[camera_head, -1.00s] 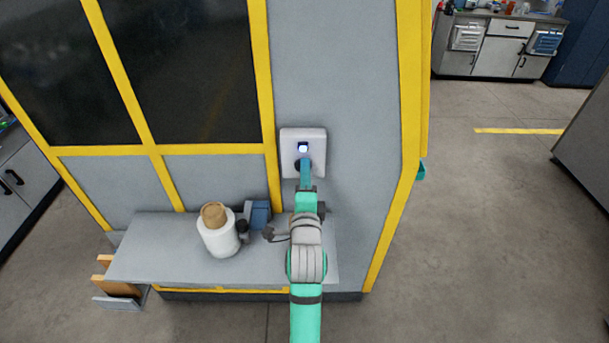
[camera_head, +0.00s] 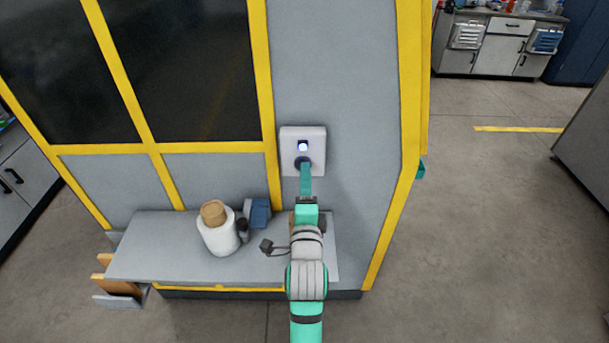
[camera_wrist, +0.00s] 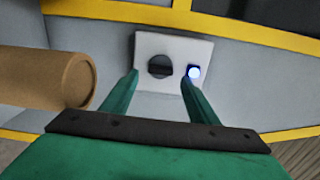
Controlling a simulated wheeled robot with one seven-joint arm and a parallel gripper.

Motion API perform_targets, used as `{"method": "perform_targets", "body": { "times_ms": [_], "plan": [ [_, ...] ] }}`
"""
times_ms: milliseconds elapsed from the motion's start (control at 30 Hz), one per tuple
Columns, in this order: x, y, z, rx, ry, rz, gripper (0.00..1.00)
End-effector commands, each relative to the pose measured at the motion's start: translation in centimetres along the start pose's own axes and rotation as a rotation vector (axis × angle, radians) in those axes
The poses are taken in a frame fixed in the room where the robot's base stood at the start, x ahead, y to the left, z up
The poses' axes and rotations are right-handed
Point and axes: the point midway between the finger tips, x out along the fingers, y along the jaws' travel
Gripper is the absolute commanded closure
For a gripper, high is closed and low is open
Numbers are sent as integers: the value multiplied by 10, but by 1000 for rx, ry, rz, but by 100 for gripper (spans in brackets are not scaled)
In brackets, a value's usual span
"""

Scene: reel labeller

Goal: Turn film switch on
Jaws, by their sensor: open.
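The film switch is a dark round knob (camera_wrist: 160,67) on a white switch panel (camera_head: 290,165). In the wrist view the knob shows between my fingers, with its dark grip bar lying across it. The knob also shows in the head view (camera_head: 302,162), just beyond my gripper. A lit blue-white lamp (camera_head: 303,146) sits above the knob; in the wrist view the lamp (camera_wrist: 194,72) is to its right, behind the right fingertip. My gripper (camera_wrist: 159,78) is open and empty, its two green fingers pointing at the panel, apart from the knob.
A white roll with a brown core (camera_head: 219,238) stands on the grey shelf (camera_head: 150,255) below. A blue device (camera_head: 258,213) stands beside it. A brown cylinder (camera_wrist: 45,77) is close at left in the wrist view. Yellow frame bars edge the grey machine wall.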

Motion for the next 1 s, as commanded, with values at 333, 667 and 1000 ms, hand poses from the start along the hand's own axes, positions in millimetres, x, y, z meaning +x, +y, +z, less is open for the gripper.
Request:
{"method": "perform_targets", "body": {
  "times_ms": [333, 667, 1000],
  "plan": [
    [-58, 0, 0, 1, 0, 0, 46],
    [-70, 0, 0, 1, 0, 0, 46],
    [-70, 0, 0, 1, 0, 0, 46]
  ]
}}
